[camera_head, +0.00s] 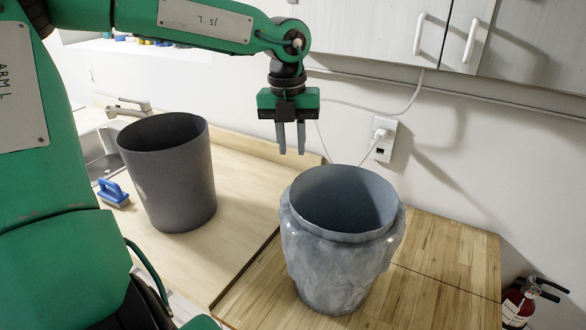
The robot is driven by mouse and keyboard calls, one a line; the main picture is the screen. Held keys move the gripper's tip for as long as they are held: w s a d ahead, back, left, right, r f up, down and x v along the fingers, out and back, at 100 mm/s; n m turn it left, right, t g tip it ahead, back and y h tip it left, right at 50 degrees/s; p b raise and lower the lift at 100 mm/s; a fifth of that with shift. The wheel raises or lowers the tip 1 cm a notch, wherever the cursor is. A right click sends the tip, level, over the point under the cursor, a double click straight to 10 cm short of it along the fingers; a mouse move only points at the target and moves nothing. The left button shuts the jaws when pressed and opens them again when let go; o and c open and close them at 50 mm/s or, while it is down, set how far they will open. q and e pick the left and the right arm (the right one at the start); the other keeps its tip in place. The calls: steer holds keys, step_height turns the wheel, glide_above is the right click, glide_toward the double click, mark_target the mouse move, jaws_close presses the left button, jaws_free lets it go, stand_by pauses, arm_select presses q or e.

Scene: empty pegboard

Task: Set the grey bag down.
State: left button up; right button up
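The grey bag (335,262), glossy and marbled with an open round mouth, stands upright on the wooden worktop (440,275) in the lower middle. Whether there is a bin inside it cannot be told. My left gripper (291,152) hangs pointing down, above and a little left of the bag's mouth, apart from it. Its two fingers are spaced apart with nothing between them. My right gripper is not in view.
A dark grey bin (172,180) stands on the pale counter to the left, beside a blue brush (113,193) and a sink with a tap (130,108). A wall socket (383,140) with a plugged cord is behind. A fire extinguisher (518,303) is at lower right. Worktop right of the bag is clear.

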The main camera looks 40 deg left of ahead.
arm_select(q)
steer(key=shift+a+r, duration=0.1)
steer(key=shift+r, duration=1.4)
